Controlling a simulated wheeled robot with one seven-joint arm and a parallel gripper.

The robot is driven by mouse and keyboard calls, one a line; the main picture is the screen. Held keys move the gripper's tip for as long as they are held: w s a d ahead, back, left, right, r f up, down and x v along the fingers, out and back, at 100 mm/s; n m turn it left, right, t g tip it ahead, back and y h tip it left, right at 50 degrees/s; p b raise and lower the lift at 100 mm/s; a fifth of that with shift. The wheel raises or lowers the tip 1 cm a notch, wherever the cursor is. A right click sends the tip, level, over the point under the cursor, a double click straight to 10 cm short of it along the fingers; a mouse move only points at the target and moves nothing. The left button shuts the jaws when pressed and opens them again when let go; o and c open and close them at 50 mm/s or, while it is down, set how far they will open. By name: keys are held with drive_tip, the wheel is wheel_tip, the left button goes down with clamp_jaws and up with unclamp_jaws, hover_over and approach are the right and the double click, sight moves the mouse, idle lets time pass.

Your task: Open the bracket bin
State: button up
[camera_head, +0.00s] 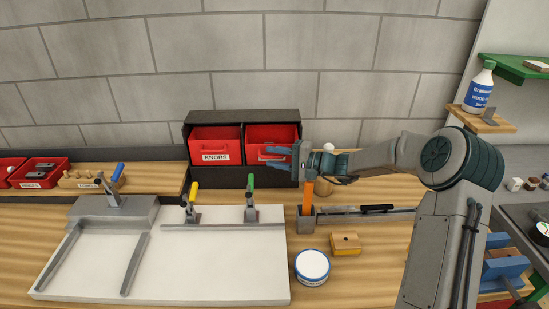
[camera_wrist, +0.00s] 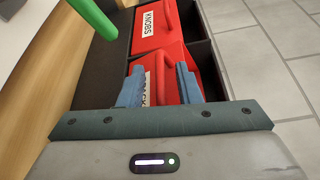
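The bracket bin (camera_head: 268,133) is the right red bin in the black two-bay cabinet (camera_head: 244,117). In the wrist view, the bracket bin (camera_wrist: 172,58) shows a partly hidden white label reading "…RACK…". I cannot tell whether the fingers touch the handle.
The red knobs bin (camera_head: 216,146) sits in the left bay. A green-handled clamp (camera_head: 251,198) and a yellow-handled clamp (camera_head: 192,203) stand on the white board (camera_head: 215,260) in front. A grey holder with an orange-handled tool (camera_head: 307,205) stands below my arm.

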drive_tip(key=b+v, duration=0.2)
drive_tip(key=v, duration=1.1)
drive_tip(key=shift+s+d, duration=0.15)
drive_tip(key=shift+d, duration=0.05)
